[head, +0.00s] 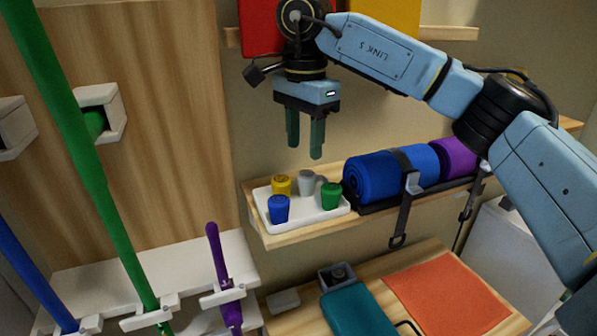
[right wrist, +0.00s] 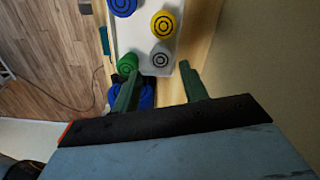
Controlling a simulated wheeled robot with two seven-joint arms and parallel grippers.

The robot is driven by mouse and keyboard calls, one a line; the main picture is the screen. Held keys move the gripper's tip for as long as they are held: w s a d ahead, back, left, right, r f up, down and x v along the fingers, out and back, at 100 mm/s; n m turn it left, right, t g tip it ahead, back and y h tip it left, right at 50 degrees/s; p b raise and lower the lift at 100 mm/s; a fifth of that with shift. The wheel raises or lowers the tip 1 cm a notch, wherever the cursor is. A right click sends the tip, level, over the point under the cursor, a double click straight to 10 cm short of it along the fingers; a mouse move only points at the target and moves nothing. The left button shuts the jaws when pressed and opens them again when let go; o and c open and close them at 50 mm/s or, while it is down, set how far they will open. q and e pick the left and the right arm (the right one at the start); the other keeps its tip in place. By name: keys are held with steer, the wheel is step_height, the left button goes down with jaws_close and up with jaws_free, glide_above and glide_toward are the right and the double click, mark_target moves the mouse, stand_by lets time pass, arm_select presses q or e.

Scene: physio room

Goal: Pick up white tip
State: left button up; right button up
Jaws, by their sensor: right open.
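The white tip (head: 306,182), greyish in this light, stands on a white tray (head: 305,217) on the wall shelf, among a yellow tip (head: 281,185), a blue tip (head: 278,208) and a green tip (head: 330,196). My right gripper (head: 304,150) is open and empty, pointing down above the tray. In the right wrist view the white tip (right wrist: 161,58) shows its ringed top just beyond and between the spread fingers (right wrist: 158,84). The green tip (right wrist: 128,64) is close to one finger there. My left gripper is not in view.
A rolled blue mat (head: 378,176) and a purple one (head: 457,157) lie strapped right of the tray. Green, blue and purple poles stand at the left. A lower wooden surface holds an orange sheet (head: 447,294) and a teal item (head: 358,312).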

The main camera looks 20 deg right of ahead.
mark_target(306, 173)
steer(key=f, duration=0.3)
steer(key=shift+s+d+f, duration=0.1)
steer(key=shift+s+d, duration=0.05)
steer(key=shift+s, duration=0.05)
step_height(306, 173, down, 2)
steer(key=shift+w+d+f+p, duration=0.1)
steer(key=shift+w+f+p, duration=0.1)
steer(key=shift+p, duration=0.15)
steer(key=shift+f, duration=0.55)
steer(key=c, duration=0.7)
steer(key=shift+c, duration=0.3)
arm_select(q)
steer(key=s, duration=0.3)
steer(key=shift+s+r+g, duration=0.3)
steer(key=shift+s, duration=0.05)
arm_select(e)
steer(key=shift+r, duration=0.1)
